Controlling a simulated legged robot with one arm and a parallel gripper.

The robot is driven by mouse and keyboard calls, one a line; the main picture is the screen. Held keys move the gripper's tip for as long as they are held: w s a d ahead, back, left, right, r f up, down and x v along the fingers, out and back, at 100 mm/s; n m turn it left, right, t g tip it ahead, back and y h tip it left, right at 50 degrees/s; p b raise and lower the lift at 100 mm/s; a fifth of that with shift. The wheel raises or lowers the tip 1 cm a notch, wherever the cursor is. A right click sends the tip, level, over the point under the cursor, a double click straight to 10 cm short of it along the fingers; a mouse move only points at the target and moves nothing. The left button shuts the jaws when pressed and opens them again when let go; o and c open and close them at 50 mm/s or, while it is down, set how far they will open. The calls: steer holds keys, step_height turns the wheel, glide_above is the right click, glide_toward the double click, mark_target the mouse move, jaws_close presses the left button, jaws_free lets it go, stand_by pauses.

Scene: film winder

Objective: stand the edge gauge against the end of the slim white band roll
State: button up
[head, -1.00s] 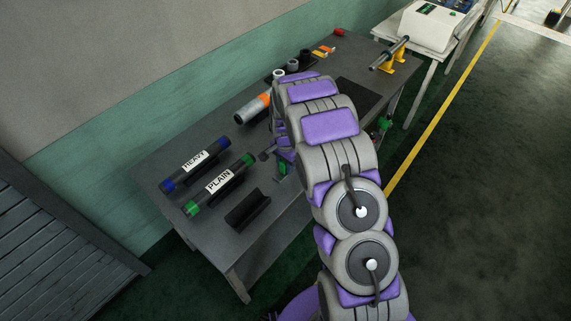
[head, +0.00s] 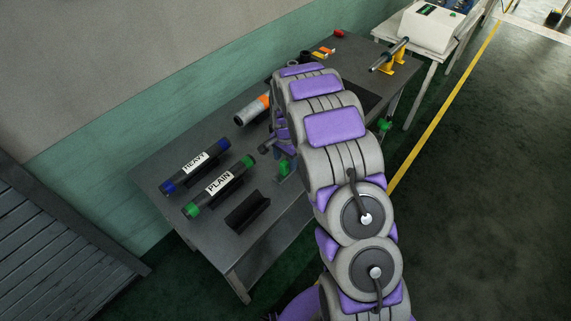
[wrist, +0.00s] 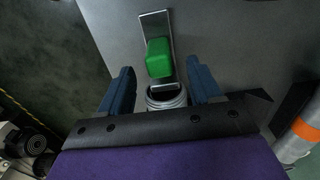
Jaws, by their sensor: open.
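A green block on a bright metal plate, which looks like the edge gauge (wrist: 158,57), lies ahead of my gripper in the wrist view. In the head view its green part (head: 285,168) shows near the bench's front edge, partly hidden by my arm. My gripper (wrist: 162,88) is open, its two dark blue fingers apart and its near side close to the metal plate. A pale ribbed round piece (wrist: 166,97) shows between the finger bases; I cannot tell what it is. I cannot make out the slim white band roll now; my arm covers part of the bench's back.
The grey bench (head: 190,145) holds a blue-ended HEAVY tube (head: 195,166), a green-ended PLAIN tube (head: 219,185), a dark V-shaped cradle (head: 247,211) and an orange-and-grey roll (head: 252,108). A yellow-mounted spindle (head: 390,58) stands at the right end.

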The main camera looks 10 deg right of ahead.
step_height(320, 180, up, 13)
steer(key=p, duration=0.1)
steer(key=shift+p, duration=0.35)
stand_by(0.4)
steer(key=s+r+n, duration=0.2)
steer(key=s+r, duration=0.5)
steer(key=s, duration=0.2)
steer(key=s+r+n, duration=0.2)
steer(key=s+n, duration=0.1)
steer(key=s, duration=0.8)
steer(key=s+r+n+g, duration=0.1)
steer(key=s+r+n, duration=0.1)
steer(key=s, duration=0.9)
steer(key=s+a+r+n, duration=0.1)
steer(key=s+r+n, duration=0.2)
steer(key=s, duration=0.9)
steer(key=shift+n+g, duration=0.4)
